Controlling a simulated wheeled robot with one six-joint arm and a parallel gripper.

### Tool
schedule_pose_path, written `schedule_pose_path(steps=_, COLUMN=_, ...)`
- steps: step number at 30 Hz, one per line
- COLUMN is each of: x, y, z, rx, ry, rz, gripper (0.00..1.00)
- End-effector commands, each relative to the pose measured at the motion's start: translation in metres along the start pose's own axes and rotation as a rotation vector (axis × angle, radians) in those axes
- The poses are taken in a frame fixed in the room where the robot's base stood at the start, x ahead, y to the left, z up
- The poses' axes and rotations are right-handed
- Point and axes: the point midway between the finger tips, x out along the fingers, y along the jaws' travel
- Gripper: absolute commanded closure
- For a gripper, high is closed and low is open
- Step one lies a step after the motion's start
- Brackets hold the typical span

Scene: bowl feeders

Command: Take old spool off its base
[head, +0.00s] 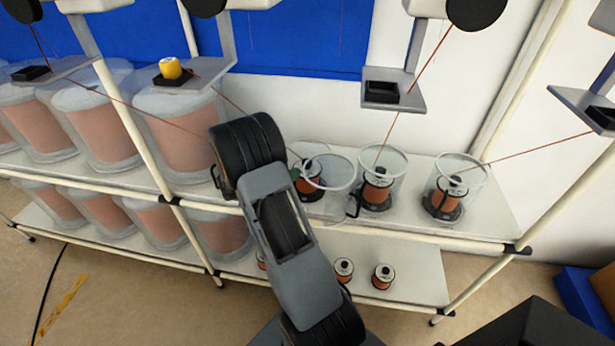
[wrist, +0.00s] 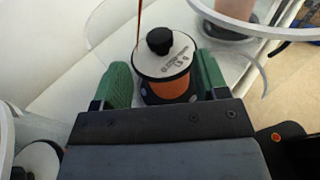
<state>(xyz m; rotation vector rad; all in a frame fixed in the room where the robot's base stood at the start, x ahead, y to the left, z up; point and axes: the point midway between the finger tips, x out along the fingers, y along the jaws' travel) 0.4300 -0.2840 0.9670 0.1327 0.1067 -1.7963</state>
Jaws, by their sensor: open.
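A spool (wrist: 163,55) with a white top flange, a black centre knob and orange wire stands between my fingers in the wrist view. A thread rises from its top. My gripper (wrist: 163,78) is open, with a green finger on each side of the spool; I cannot tell whether they touch it. The base under the spool is mostly hidden by the spool and my gripper. In the head view this spool (head: 309,183) shows beside my arm, with clear walls around it. My gripper is mostly hidden there.
Two more spools (head: 376,191) (head: 447,195) stand in clear cylinders to the right on the upper shelf (head: 490,222). Smaller spools (head: 343,270) (head: 382,276) stand on the lower shelf. Large clear drums (head: 175,130) fill the left. Clear rims and taut threads are close to my arm.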

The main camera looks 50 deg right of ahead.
Motion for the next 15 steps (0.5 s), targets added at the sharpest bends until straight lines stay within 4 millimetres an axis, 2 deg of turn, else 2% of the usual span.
schedule_pose_path(steps=3, x=0.012, y=0.000, z=0.000, rx=-0.001, ry=0.001, rz=-0.001, gripper=0.33)
schedule_pose_path(steps=10, x=0.025, y=0.000, z=0.000, rx=-0.001, ry=0.001, rz=-0.002, gripper=0.33)
schedule_pose_path(steps=15, x=0.048, y=0.001, z=-0.003, rx=-0.001, ry=0.002, rz=-0.003, gripper=0.33)
